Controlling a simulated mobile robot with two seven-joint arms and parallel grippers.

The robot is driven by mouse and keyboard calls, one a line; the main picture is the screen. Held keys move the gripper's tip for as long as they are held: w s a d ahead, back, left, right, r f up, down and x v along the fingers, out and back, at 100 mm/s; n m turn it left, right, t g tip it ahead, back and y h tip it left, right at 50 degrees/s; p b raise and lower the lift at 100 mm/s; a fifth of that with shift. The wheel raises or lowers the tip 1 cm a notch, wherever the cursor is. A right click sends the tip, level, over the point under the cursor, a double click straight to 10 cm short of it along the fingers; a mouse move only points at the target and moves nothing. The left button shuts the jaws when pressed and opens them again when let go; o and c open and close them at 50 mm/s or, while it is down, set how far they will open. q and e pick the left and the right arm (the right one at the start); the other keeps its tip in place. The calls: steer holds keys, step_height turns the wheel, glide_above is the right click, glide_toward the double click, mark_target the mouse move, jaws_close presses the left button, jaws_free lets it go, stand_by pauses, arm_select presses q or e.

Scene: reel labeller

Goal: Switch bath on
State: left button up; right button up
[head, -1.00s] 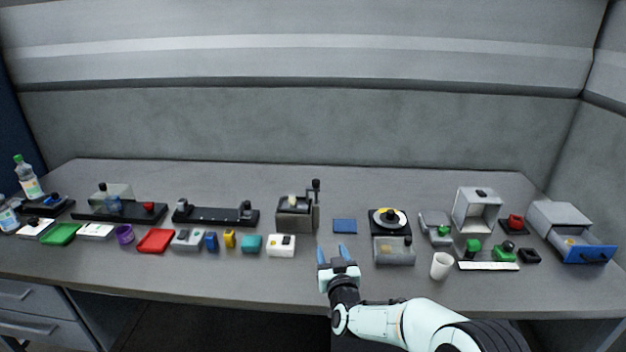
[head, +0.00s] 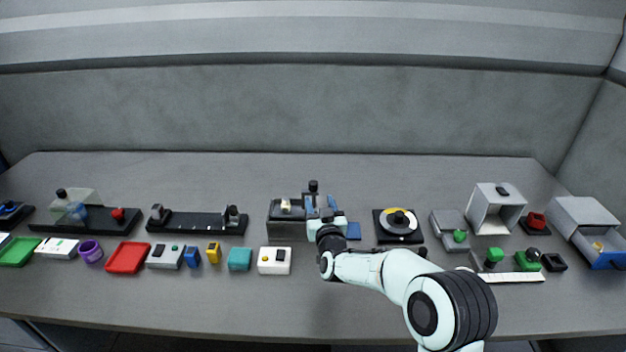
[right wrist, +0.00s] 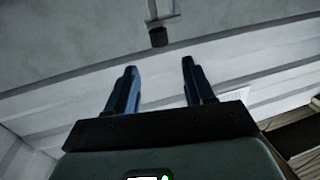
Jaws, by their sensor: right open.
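A grey box-shaped device (head: 284,228) stands at the middle of the table, with a cream knob on top and an upright lever with a black knob (head: 313,186) at its right side. I cannot tell for sure whether this is the bath. My right gripper (head: 320,203) is open and empty, its blue fingers on either side of the lever's line in the head view and hiding part of the device. In the right wrist view the black knob (right wrist: 158,37) on a grey rod lies beyond the open fingers (right wrist: 157,80), apart from them. My left gripper is not in view.
A white box (head: 274,261) with a black switch and a yellow button stands in front of the device. A blue pad (head: 353,231) and a turntable (head: 398,226) are to the right. Several small objects line the left. The table behind is clear.

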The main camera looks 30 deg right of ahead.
mark_target(314, 184)
steer(key=p+x, duration=0.3)
steer(key=x, duration=0.6)
steer(key=shift+w+r, duration=0.1)
steer(key=shift+w, duration=0.2)
steer(key=shift+w+d+p, duration=0.25)
steer(key=shift+w+p, duration=0.1)
steer(key=shift+w, duration=0.15)
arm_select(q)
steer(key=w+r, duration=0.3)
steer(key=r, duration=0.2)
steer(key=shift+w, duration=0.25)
arm_select(e)
steer(key=shift+s, duration=0.1)
jaws_close()
step_height(314, 184, down, 7)
steer(key=b, duration=0.4)
steer(key=shift+s+r, duration=0.1)
steer(key=shift+r, duration=0.1)
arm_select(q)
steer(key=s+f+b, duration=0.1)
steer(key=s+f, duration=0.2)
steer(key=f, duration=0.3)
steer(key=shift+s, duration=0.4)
arm_select(e)
steer(key=shift+f, duration=0.3)
